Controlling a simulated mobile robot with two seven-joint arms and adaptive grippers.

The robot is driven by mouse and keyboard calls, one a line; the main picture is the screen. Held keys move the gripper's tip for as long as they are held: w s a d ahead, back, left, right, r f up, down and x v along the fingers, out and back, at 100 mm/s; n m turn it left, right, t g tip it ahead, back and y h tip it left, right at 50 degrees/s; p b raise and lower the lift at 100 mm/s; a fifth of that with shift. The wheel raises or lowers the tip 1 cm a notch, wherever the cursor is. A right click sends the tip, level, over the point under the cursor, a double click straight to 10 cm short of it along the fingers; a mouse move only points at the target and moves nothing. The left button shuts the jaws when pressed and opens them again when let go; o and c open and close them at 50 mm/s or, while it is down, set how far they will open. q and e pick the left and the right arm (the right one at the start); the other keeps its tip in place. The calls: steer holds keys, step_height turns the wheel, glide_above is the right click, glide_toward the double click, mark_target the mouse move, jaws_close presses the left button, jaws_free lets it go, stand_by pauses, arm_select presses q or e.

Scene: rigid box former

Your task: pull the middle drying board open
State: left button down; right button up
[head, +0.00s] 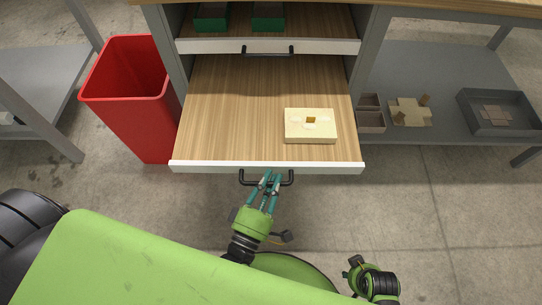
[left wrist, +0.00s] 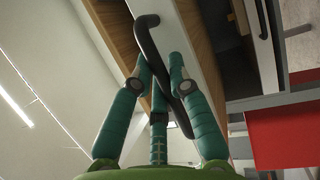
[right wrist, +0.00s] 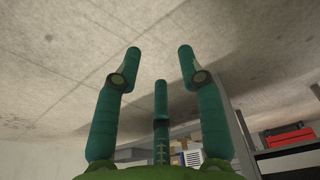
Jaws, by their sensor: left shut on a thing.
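The middle drying board (head: 232,112) is a wooden drawer-like board with a white front edge (head: 215,168), standing well out from the cabinet. Its black bar handle (head: 290,178) is on the front edge. My left gripper (head: 269,178) is shut on this handle; in the left wrist view its teal fingers (left wrist: 160,72) close around the black handle (left wrist: 147,28). A cream block (head: 310,128) with a small brown centre lies on the board's right half. My right gripper (right wrist: 155,65) is open and empty, with its fingers spread; it shows small at the lower right of the head view (head: 356,264).
Above is another board with a white front and black handle (head: 268,50), holding two green trays (head: 268,16). A red bin (head: 130,105) stands close at the left. A grey shelf (head: 440,75) at the right holds boxes and a grey tray (head: 505,112). Floor in front is clear.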

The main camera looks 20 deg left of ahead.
arm_select(q)
steer(key=shift+s+d, duration=0.25)
steer(key=shift+s, duration=0.65)
steer(key=shift+s+d, duration=0.25)
steer(key=shift+s, duration=0.6)
arm_select(e)
steer(key=shift+s+f, duration=0.3)
steer(key=shift+f, duration=0.2)
arm_select(q)
steer(key=c, duration=1.1)
jaws_free()
steer(key=shift+c, duration=0.2)
steer(key=v, duration=1.2)
